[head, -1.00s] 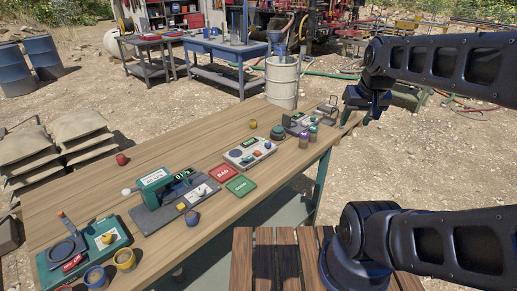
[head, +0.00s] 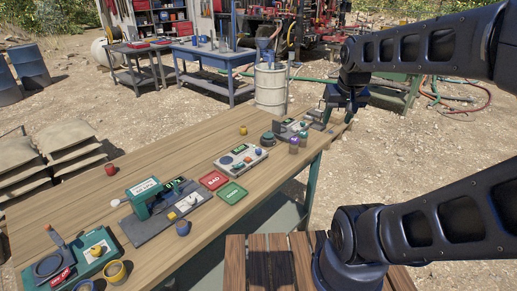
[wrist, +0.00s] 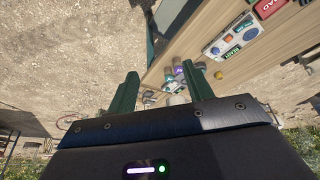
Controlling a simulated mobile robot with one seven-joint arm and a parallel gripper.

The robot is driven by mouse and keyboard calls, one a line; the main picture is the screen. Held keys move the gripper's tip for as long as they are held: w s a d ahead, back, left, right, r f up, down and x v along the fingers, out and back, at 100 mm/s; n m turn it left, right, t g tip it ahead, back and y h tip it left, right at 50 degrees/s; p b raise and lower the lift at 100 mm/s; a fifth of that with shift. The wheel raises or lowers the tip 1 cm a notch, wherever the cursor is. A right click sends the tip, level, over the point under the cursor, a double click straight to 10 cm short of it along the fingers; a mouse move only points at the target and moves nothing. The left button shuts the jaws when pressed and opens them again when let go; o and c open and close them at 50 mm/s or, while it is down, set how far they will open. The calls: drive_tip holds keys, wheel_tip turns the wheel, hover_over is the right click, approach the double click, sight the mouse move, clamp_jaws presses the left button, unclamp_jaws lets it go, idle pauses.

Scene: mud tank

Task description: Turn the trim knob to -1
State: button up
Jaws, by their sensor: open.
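No knob can be read as the trim knob, and no -1 mark is legible. Candidates stand on several devices on the wooden bench (head: 140,215). A grey panel (head: 228,164) with small coloured knobs and a display sits mid-bench; it also shows in the wrist view (wrist: 244,24). A green-and-grey press-like device (head: 148,194) with a lit display stands nearer. A grey device (head: 285,130) sits at the far right end. My gripper (head: 338,110) is open and empty above that far end, apart from all devices. Its green fingers (wrist: 163,78) point toward the bench end in the wrist view.
A red BAD tile (head: 213,180) and a green tile (head: 232,193) lie on the bench. Small jars (head: 294,146) stand by the far device. A green unit (head: 85,255) sits at the near left. A white drum (head: 271,90) stands behind the bench.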

drive_tip(key=w+a+f+g, duration=0.1)
drive_tip(key=w+a, duration=0.3)
drive_tip(key=w, duration=0.6)
drive_tip(key=g, duration=0.3)
hover_over(258, 149)
wheel_tip(258, 149, down, 19)
wheel_tip(258, 149, down, 10)
drive_tip(key=shift+s+d+f, duration=0.1)
drive_tip(key=shift+f, duration=0.1)
drive_tip(key=c, duration=1)
